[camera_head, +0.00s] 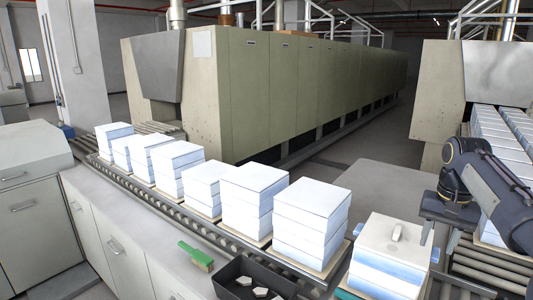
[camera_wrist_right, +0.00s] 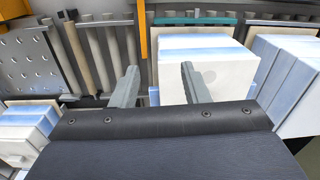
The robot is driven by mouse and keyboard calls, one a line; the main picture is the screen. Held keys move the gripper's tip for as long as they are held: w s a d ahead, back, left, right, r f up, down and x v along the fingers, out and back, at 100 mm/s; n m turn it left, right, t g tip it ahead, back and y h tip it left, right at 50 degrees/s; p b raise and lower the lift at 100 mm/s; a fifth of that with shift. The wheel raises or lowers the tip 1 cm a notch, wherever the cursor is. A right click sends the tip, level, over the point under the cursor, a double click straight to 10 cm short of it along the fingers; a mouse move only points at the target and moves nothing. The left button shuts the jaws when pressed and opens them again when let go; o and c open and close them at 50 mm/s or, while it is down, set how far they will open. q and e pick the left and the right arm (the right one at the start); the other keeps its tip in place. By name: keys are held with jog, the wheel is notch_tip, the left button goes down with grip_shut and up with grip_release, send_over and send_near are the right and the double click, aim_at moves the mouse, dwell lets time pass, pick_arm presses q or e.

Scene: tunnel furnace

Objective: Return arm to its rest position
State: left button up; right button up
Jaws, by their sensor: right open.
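My right arm comes in from the right in the head view, and its gripper (camera_head: 440,245) points down with its jaws apart. My left gripper is not in view.
Several white stacks (camera_head: 312,213) stand on boards along a roller conveyor (camera_head: 190,205). A black tray (camera_head: 232,284) with pale pieces and a green-handled brush (camera_head: 196,256) lie on the front counter. A long furnace (camera_head: 225,85) stands behind. More blocks (camera_head: 492,130) and rollers are at right, near my arm.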

jog(key=s+a+f+n+t+y+b, duration=0.1)
jog(key=s+a+f+n+t, duration=0.2)
jog(key=s+a, duration=0.8)
jog(key=s+a+f+n+t+y, duration=0.1)
jog(key=s+a+f, duration=0.4)
jog(key=s, duration=0.2)
jog(key=s+a+f+n+t+y, duration=0.1)
jog(key=s+a+f, duration=0.4)
jog(key=s+f, duration=0.1)
jog(key=shift+s+n+y+b, duration=0.3)
jog(key=shift+s+y+b, duration=0.15)
jog(key=shift+s, duration=0.1)
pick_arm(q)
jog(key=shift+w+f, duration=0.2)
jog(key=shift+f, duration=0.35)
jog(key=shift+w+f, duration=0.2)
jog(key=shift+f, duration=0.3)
pick_arm(e)
jog(key=shift+d, duration=0.1)
jog(key=shift+c, duration=0.2)
jog(key=shift+c, duration=0.3)
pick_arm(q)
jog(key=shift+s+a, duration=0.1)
pick_arm(e)
jog(key=shift+w, duration=0.1)
